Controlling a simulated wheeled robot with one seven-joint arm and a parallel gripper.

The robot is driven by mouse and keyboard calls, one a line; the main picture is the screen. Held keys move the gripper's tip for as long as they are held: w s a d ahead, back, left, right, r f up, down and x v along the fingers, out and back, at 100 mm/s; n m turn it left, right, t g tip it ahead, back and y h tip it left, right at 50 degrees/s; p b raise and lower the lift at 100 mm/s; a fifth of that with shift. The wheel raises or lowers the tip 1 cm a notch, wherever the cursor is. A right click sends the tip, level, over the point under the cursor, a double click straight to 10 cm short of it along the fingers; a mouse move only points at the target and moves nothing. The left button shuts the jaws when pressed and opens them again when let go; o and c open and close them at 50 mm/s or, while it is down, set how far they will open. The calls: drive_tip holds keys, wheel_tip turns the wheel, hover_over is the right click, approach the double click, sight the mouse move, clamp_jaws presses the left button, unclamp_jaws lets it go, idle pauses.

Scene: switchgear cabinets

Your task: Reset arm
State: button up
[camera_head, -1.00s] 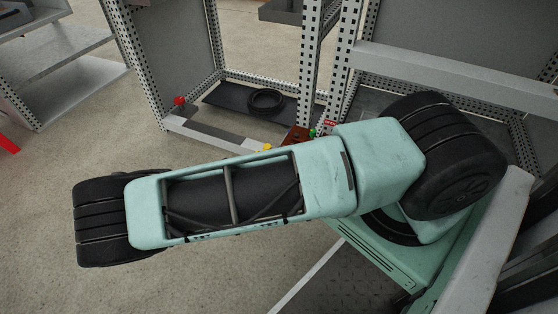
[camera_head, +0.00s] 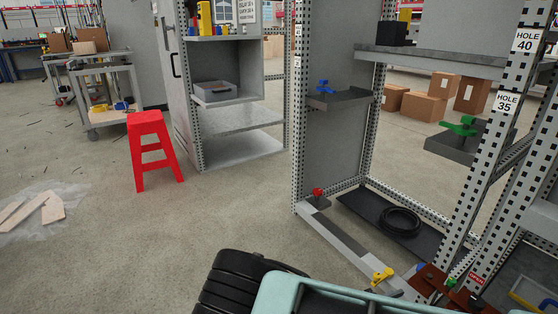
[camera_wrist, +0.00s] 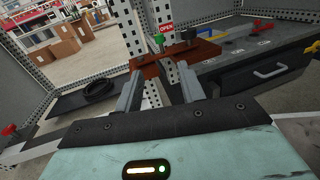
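My gripper (camera_wrist: 160,88) shows in the wrist view with its two grey fingers apart. Nothing is held between them. A white perforated post and a red-brown block (camera_wrist: 180,54) with a green knob (camera_wrist: 159,39) stand beyond the fingertips. A red OPEN label (camera_wrist: 166,28) is above them. In the head view only part of my arm shows at the bottom edge, and the gripper itself is out of that view.
In the head view, a perforated cabinet frame (camera_head: 298,110) stands at the right with a black cable coil (camera_head: 400,221) on its dark base. A yellow clamp (camera_head: 382,276) and red knob (camera_head: 318,192) sit along its lower rail. A red stool (camera_head: 152,150) stands left on open floor.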

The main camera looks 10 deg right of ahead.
drive_tip(key=s+a+r+m+g+y, duration=0.3)
drive_tip(key=s+a+m+g+y, duration=0.25)
drive_tip(key=a, duration=0.35)
drive_tip(key=s+a+r+m+y, duration=0.2)
drive_tip(key=s+a+r+y, duration=0.1)
drive_tip(key=a+r+y, duration=0.4)
drive_tip(key=s+a+r+m+y, duration=0.25)
drive_tip(key=a+r, duration=0.25)
drive_tip(key=r, duration=0.4)
drive_tip(key=s+a+r+m+t+y+p, duration=0.1)
drive_tip(key=r+p, duration=1.7)
drive_tip(key=r, duration=0.4)
drive_tip(key=s+r+m+t+y+p, duration=0.1)
drive_tip(key=s+r+t+y+p, duration=0.1)
drive_tip(key=r+p, duration=1.6)
wheel_tip(320, 180, up, 4)
drive_tip(key=shift+s+a+r, duration=0.2)
drive_tip(key=shift+a+r, duration=0.05)
drive_tip(key=shift+a, duration=0.15)
